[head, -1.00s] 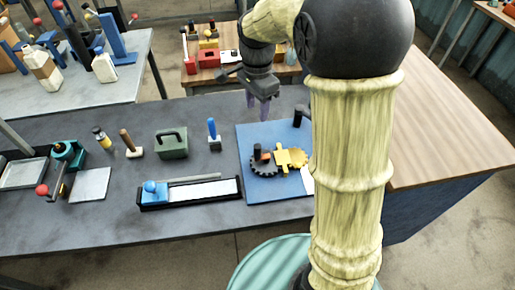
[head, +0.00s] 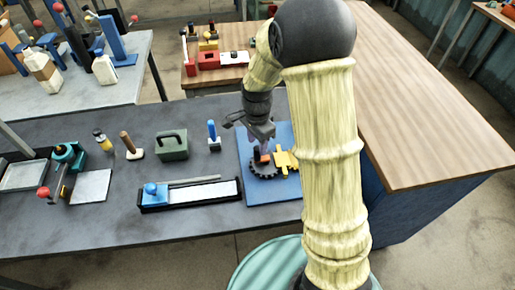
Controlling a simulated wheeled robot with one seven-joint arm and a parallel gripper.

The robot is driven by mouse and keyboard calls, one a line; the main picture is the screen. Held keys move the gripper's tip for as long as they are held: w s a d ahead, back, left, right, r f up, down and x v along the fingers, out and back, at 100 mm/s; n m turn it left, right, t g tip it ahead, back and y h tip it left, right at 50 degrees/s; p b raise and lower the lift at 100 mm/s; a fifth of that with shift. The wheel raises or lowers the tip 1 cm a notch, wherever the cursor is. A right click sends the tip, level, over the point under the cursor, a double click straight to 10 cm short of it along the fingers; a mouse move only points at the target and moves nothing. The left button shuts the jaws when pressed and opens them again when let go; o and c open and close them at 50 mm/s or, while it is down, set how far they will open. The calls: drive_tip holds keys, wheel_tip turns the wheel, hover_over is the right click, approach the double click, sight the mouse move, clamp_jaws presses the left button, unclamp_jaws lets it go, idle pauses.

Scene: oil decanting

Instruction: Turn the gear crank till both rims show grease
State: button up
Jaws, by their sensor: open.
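The black gear (head: 264,172) lies on a blue board (head: 285,190) on the dark bench, with an orange part (head: 264,157) on top near its middle. The yellow gear (head: 285,161) sits beside it on the right, its right side hidden behind my arm. My gripper (head: 265,147) points down over the black gear, its open fingers right at the dark crank knob and the orange part. I cannot tell whether the fingers touch the knob or stand around it. Grease on the rims is too small to make out.
Left of the board stand a blue-handled tool (head: 213,135), a green box (head: 172,146) and a long black tray (head: 190,193) with a blue block. A wooden table (head: 430,120) is at the right. The bench front is clear.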

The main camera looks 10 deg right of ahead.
sight(257, 148)
wheel_tip(257, 148, down, 4)
drive_tip(key=shift+f, duration=0.1)
clamp_jaws()
drive_tip(key=shift+n, duration=0.3)
